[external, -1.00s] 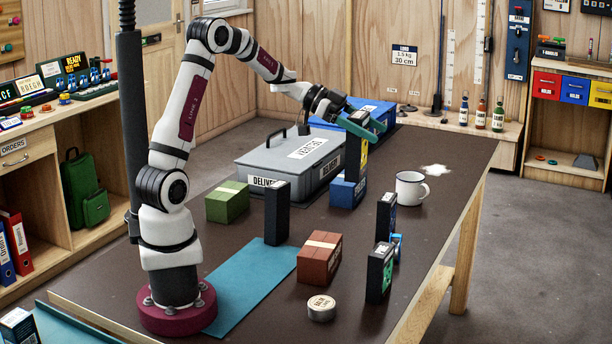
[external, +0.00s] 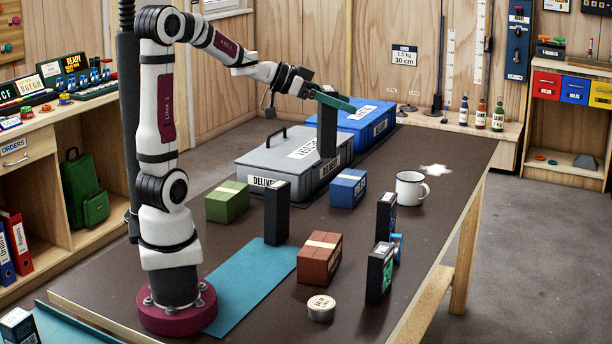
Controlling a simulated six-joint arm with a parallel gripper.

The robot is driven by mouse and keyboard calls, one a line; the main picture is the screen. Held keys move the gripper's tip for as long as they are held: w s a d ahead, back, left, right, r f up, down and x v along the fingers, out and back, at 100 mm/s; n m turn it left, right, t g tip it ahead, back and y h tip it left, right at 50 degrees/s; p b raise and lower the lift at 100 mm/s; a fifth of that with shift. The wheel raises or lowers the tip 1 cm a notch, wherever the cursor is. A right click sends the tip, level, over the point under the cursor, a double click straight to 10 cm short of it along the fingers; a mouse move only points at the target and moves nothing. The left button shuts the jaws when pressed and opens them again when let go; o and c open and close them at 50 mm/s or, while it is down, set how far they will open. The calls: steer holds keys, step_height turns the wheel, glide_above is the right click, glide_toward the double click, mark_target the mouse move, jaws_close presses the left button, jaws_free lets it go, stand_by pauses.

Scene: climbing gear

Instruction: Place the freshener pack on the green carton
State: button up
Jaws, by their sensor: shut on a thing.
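My gripper (external: 334,102) is shut on the top of a tall dark pack (external: 328,136). The pack hangs upright in front of the grey delivery box, clear of the table; its label is not readable from here, so I cannot confirm that it is the freshener pack. The green carton (external: 227,203), with a pale band on top, sits on the table left of and below the held pack. Its top is bare. My gripper is up and to the right of the green carton, well apart from it.
A grey delivery box (external: 270,165) stands behind the green carton, with a blue box (external: 358,122) beyond. A dark upright pack (external: 277,212) stands right of the green carton. Also on the table are a blue carton (external: 346,189), red-brown carton (external: 318,262), mug (external: 409,190) and tin (external: 321,308).

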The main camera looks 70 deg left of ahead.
steer(key=s+a+f+n+y, duration=0.1)
steer(key=s+a+f, duration=0.25)
steer(key=a, duration=0.35)
steer(key=s+a+f+y, duration=0.1)
steer(key=s+a+f, duration=0.1)
steer(key=s+a, duration=0.35)
steer(key=s+a+f+n+y, duration=0.1)
steer(key=s+a+f, duration=0.15)
steer(key=a, duration=0.65)
steer(key=s+a+f, duration=0.6)
steer(key=a+f, duration=0.3)
steer(key=f, duration=0.1)
steer(key=shift+a+f+t, duration=0.15)
steer(key=shift+f+t, duration=0.15)
steer(key=shift+f, duration=0.1)
steer(key=shift+s, duration=0.1)
